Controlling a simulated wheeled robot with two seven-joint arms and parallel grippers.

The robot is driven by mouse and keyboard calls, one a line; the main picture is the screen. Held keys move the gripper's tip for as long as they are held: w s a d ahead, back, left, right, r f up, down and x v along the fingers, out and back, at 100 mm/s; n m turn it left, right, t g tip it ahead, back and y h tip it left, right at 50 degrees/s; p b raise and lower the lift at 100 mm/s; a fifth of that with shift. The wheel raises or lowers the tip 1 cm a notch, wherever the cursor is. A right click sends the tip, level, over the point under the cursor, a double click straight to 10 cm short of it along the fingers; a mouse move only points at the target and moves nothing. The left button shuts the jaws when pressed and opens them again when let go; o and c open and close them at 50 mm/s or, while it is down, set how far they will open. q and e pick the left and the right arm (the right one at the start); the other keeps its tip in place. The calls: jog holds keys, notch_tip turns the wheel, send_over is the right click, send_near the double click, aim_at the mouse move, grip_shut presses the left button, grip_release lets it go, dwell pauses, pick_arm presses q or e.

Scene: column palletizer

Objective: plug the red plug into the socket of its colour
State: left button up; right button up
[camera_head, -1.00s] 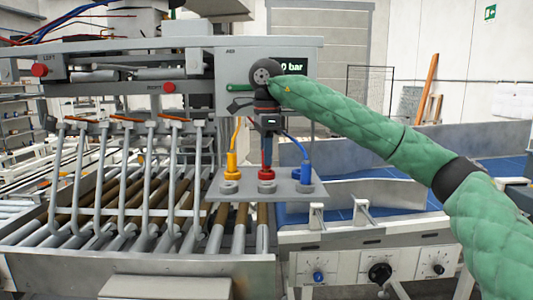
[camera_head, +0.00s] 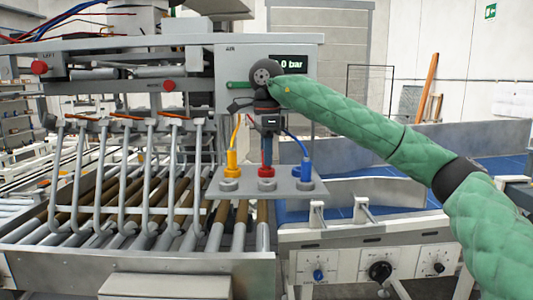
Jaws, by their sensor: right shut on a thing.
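My right gripper (camera_head: 267,142) points straight down above a grey socket plate and is shut on the red plug (camera_head: 266,158). The plug is upright, mostly hidden by the fingers, and stands directly over the red socket (camera_head: 266,172) in the middle of the plate. Its lower end meets the socket's top in this view; I cannot tell how deep it sits. My left gripper is not in view.
A yellow plug (camera_head: 231,161) with a cable stands at the yellow socket on the left. A blue plug (camera_head: 306,167) with a cable stands at the blue socket on the right. The grey plate (camera_head: 248,187) overhangs a roller conveyor (camera_head: 110,238). A pressure display (camera_head: 290,64) is behind my wrist.

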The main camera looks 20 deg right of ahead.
jog(key=o, duration=1)
jog(key=shift+r+b, duration=0.35)
jog(key=shift+r, duration=0.6)
jog(key=r, duration=0.2)
jog(key=shift+s+d+r+b, duration=0.3)
jog(key=shift+d+b, duration=0.05)
jog(key=shift+b, duration=0.05)
jog(key=s+d+r+b, duration=0.1)
jog(key=s+d+r, duration=0.5)
jog(key=s+d, duration=0.1)
jog(key=shift+s+r, duration=0.25)
jog(key=shift+s, duration=0.2)
jog(key=shift+d, duration=0.15)
jog(key=shift+f, duration=0.1)
